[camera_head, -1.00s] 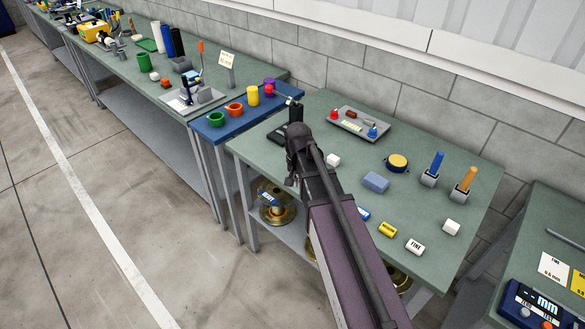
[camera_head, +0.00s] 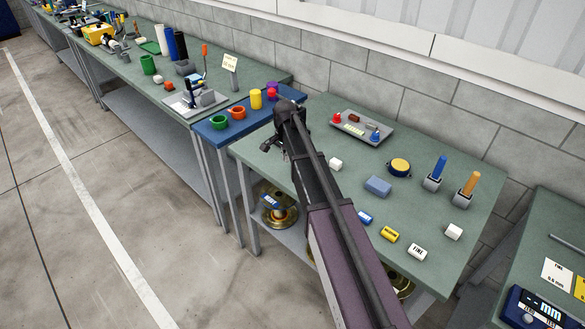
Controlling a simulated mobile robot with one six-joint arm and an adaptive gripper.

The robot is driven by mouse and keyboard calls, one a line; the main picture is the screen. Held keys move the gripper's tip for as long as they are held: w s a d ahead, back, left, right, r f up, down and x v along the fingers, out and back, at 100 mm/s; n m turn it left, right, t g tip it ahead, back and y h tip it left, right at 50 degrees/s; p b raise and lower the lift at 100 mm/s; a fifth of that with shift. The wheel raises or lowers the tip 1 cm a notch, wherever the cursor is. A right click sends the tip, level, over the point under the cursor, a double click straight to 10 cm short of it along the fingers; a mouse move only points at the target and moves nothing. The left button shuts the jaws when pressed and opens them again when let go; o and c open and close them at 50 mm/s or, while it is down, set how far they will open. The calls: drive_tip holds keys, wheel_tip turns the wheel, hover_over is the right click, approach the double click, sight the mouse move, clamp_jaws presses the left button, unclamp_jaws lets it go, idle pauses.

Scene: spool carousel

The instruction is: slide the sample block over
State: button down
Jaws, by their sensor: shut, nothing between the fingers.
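No block in view is plainly marked as the sample block. My forearm hides part of the front of the table.
A grey tray (camera_head: 362,128) with small parts lies at the back. A blue table (camera_head: 215,137) with cups adjoins at left.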

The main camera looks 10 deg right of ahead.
sight(286, 181)
drive_tip(key=shift+f, duration=0.15)
wheel_tip(286, 181, down, 10)
drive_tip(key=b, duration=1)
drive_tip(key=shift+w+d, duration=0.65)
drive_tip(key=shift+d, duration=0.2)
drive_tip(key=shift+w+d, duration=0.6)
drive_tip(key=shift+d, duration=0.2)
drive_tip(key=w+d, duration=0.2)
drive_tip(key=d, duration=0.1)
drive_tip(key=w+d, duration=0.3)
drive_tip(key=d, duration=0.1)
drive_tip(key=w+d, duration=0.2)
drive_tip(key=d, duration=0.1)
drive_tip(key=shift+w+d, duration=0.25)
drive_tip(key=shift+w, duration=0.1)
drive_tip(key=shift+s, duration=0.1)
drive_tip(key=shift+a, duration=0.1)
